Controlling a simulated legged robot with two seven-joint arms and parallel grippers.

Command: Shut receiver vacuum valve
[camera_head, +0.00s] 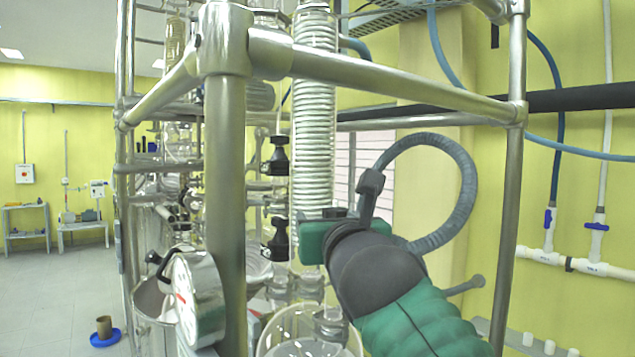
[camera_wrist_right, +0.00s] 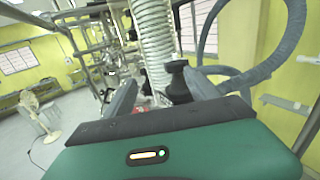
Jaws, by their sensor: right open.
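Two black valve knobs sit one above the other on the glassware left of the coil condenser in the head view, the upper knob (camera_head: 278,156) and the lower knob (camera_head: 277,240). I cannot tell for sure which is the receiver vacuum valve. My right gripper (camera_head: 318,240) is just right of the lower knob, in front of the condenser's lower end; its fingers are hidden there. In the right wrist view the right gripper (camera_wrist_right: 158,88) is open, with a black knob (camera_wrist_right: 178,80) between its fingers, nearer the right finger. Contact is unclear. My left gripper is not in view.
A metal frame post (camera_head: 225,190) and upper rail (camera_head: 400,82) stand close around the glassware. A round gauge (camera_head: 197,300) is at lower left. The coil condenser (camera_head: 313,120) rises beside the knobs. A glass vessel (camera_head: 285,335) is below. Floor at left is mostly clear.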

